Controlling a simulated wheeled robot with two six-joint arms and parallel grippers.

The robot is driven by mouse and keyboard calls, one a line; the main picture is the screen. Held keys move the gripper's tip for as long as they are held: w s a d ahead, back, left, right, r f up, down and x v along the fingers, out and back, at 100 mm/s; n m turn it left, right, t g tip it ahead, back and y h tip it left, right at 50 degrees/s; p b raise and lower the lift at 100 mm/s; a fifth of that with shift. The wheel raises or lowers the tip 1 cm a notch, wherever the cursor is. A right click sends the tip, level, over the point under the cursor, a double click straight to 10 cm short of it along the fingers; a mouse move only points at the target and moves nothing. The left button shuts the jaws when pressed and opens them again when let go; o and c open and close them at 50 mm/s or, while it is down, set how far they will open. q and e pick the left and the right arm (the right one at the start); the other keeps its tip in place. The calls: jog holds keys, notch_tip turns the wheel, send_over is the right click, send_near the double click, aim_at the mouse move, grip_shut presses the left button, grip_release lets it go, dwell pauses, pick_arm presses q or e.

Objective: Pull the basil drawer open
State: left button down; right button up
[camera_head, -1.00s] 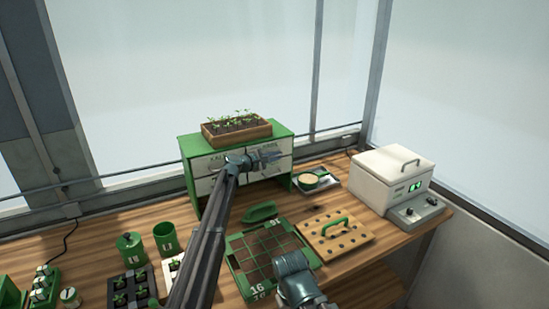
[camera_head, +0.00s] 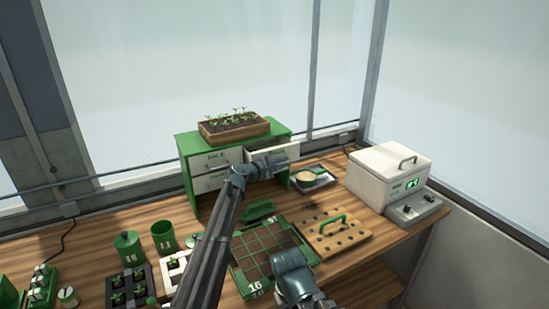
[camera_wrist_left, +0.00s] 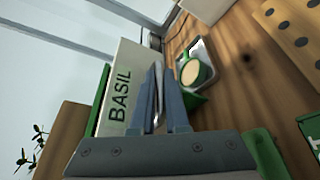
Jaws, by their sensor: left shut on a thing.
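The green cabinet (camera_head: 184,165) stands at the back of the bench with white drawer fronts. The basil drawer (camera_head: 287,151) is the upper right one, and its front stands out from the cabinet. In the left wrist view, the basil drawer (camera_wrist_left: 121,88) shows its BASIL label sideways. My left gripper (camera_head: 284,163) is at this drawer's front, shut on its handle; the left wrist view shows the fingers (camera_wrist_left: 165,92) beside the label. Part of my right arm shows low in the head view, but no right jaws are visible.
A seedling box (camera_head: 233,131) sits on the cabinet top. A small tray with a bowl (camera_head: 311,175) is just right of the drawer. A green grid tray (camera_head: 239,283), a wooden peg board (camera_head: 335,245) and a white machine (camera_head: 388,180) stand nearby.

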pick_arm(q)
jog(key=s, duration=0.1)
jog(key=s+d, duration=0.1)
jog(key=s, duration=0.1)
jog(key=s+d, duration=0.1)
jog(key=s, duration=0.1)
jog(key=shift+d, duration=0.2)
jog(key=c, duration=1.2)
grip_release()
jog(key=shift+w, duration=0.1)
jog(key=p+v, duration=0.3)
jog(key=v, duration=1)
jog(key=shift+s+a, duration=0.3)
